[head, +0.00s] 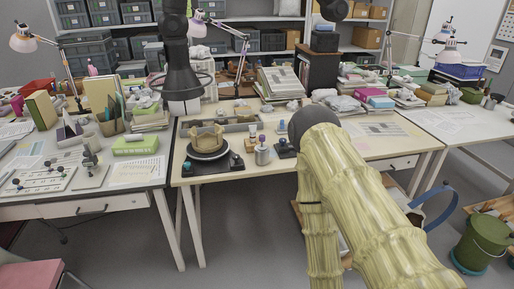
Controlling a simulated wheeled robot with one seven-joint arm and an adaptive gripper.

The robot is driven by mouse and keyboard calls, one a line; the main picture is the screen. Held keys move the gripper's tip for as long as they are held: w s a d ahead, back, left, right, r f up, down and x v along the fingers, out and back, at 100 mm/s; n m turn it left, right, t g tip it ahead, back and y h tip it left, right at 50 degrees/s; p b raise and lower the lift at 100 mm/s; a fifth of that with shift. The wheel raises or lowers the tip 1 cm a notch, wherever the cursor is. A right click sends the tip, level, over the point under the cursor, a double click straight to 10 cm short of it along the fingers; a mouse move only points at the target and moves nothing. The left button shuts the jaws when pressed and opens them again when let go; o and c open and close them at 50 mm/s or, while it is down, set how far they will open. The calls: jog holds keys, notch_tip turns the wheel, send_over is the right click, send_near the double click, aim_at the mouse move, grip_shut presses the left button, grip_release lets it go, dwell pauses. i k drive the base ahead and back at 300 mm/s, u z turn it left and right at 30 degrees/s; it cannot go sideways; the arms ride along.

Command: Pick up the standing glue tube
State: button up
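A small pale upright tube (253,130), which looks like the standing glue tube, is on the middle table. The tube is too small to read any label. My arm (345,180) with its pale ribbed links fills the right foreground, and its dark rounded joint (308,121) is to the right of the tube. I cannot make out my gripper's fingers in this view.
A partly built tan pot (206,140) sits on a dark round plate left of the bottle. A dark hanging device with a ring (183,80) is above the table's back left. Book stacks (284,82) stand behind. The table's front strip (225,186) is bare.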

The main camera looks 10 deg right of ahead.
aim_at(252, 127)
jog(key=z, duration=0.05)
jog(key=k, duration=0.55)
jog(key=u, duration=1)
jog(key=i, duration=2.5)
jog(key=z, duration=1.45)
jog(key=i, duration=0.55)
jog(key=z, duration=0.6)
